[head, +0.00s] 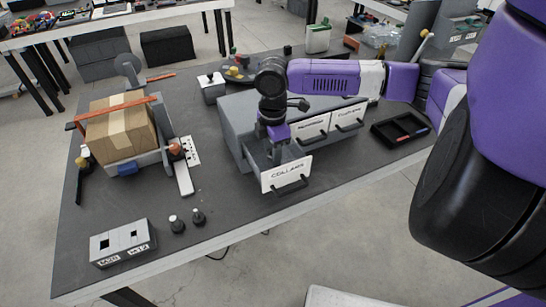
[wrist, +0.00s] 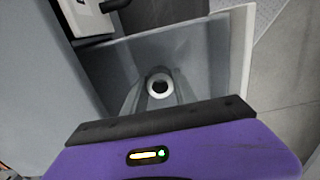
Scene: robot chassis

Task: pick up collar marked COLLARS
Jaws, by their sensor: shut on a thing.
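The open drawer marked COLLARS (head: 285,176) is pulled out of the grey cabinet (head: 237,122) at its left end. In the wrist view, my gripper's grey fingers (wrist: 158,97) are shut on the collar from both sides. I cannot tell whether the collar touches the drawer floor.
Two shut labelled drawers (head: 311,127) are to the right of the open one. A black tray (head: 400,128) lies right of the cabinet. A cardboard box (head: 121,129) in a fixture stands at left. A grey block with holes (head: 123,243) and two black knobs (head: 178,224) are at front left.

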